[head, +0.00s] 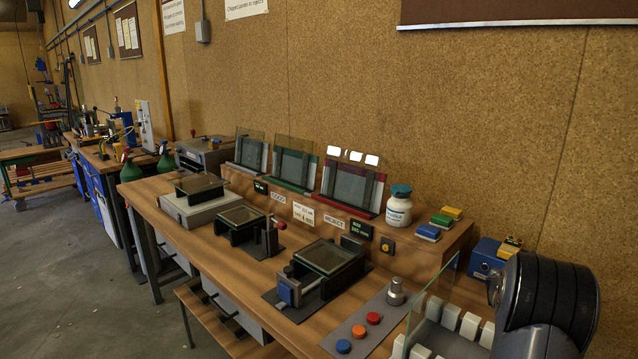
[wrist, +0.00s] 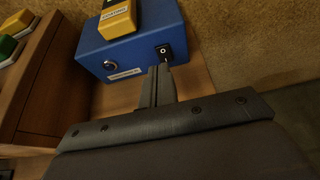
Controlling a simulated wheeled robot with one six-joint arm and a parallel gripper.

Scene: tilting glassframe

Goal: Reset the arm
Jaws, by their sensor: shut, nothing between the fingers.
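My arm shows at the right edge of the head view as a large dark rounded link; the fingertips are not visible there. In the wrist view my gripper (wrist: 158,72) is shut and empty. The blue box (head: 483,259) also shows in the head view, at the right end of the bench behind my arm.
A yellow block (wrist: 117,18) lies on the blue box. A wooden shelf (wrist: 40,85) stands to its left, with a cork wall (wrist: 250,40) behind. In the head view, glass frames (head: 329,256) and a white bottle (head: 398,210) stand on the bench. A clear upright pane (head: 425,305) is left of my arm.

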